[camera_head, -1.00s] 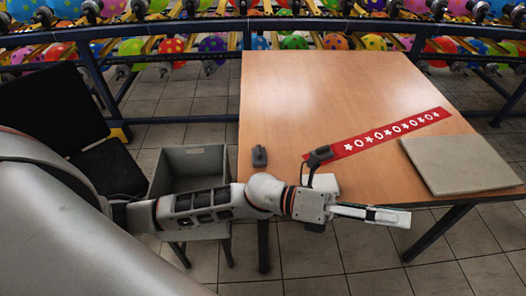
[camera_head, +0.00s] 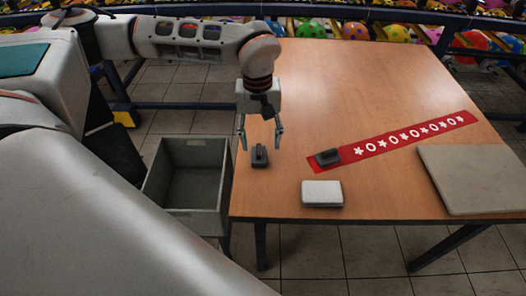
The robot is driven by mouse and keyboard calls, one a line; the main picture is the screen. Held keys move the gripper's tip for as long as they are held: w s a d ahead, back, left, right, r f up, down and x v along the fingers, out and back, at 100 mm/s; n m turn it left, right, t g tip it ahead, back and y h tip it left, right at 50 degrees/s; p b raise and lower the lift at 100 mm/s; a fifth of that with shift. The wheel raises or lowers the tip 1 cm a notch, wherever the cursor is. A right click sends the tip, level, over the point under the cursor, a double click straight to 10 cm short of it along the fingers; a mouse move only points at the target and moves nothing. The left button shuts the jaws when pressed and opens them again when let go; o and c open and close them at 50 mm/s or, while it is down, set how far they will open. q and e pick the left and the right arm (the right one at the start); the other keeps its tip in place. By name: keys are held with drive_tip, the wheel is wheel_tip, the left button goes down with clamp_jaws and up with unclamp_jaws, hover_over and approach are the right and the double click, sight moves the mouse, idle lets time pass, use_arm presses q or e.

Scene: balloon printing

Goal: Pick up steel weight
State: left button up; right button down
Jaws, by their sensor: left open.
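A dark grey steel weight (camera_head: 259,157) with a raised top sits on the left side of the wooden table, near its edge. A second, similar dark weight (camera_head: 328,157) rests on the left end of the red banner (camera_head: 385,143). My left gripper (camera_head: 260,135) points down with its two fingers spread, just above the left weight in the picture. The fingertips show to either side of that weight's upper end; I cannot tell the exact height gap. Nothing is held. My right gripper is not in view.
A white-topped block (camera_head: 322,193) lies at the table's front edge. A flat beige slab (camera_head: 475,178) lies at the right. A grey open bin (camera_head: 188,178) stands left of the table. The back of the wooden table (camera_head: 350,80) is clear.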

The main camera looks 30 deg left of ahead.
sight(259, 149)
use_arm(q)
drive_tip(key=shift+w+a+r, duration=0.1)
drive_tip(key=shift+w+a, duration=0.1)
drive_tip(key=shift+a, duration=0.2)
drive_tip(key=shift+w+a+r, duration=0.1)
drive_tip(key=shift+w+a, duration=0.05)
drive_tip(key=shift+a, duration=0.25)
drive_tip(key=shift+a+f+y, duration=0.2)
drive_tip(key=shift+y, duration=0.1)
drive_tip(key=shift+f, duration=0.9)
drive_tip(key=shift+w+f+b, duration=0.25)
drive_tip(key=shift+f+b, duration=0.15)
drive_tip(key=shift+f, duration=0.95)
drive_tip(key=shift+w+f+b, duration=0.2)
drive_tip(key=shift+f+b, duration=0.2)
drive_tip(key=shift+f, duration=0.95)
drive_tip(key=shift+d+r, duration=0.1)
clamp_jaws()
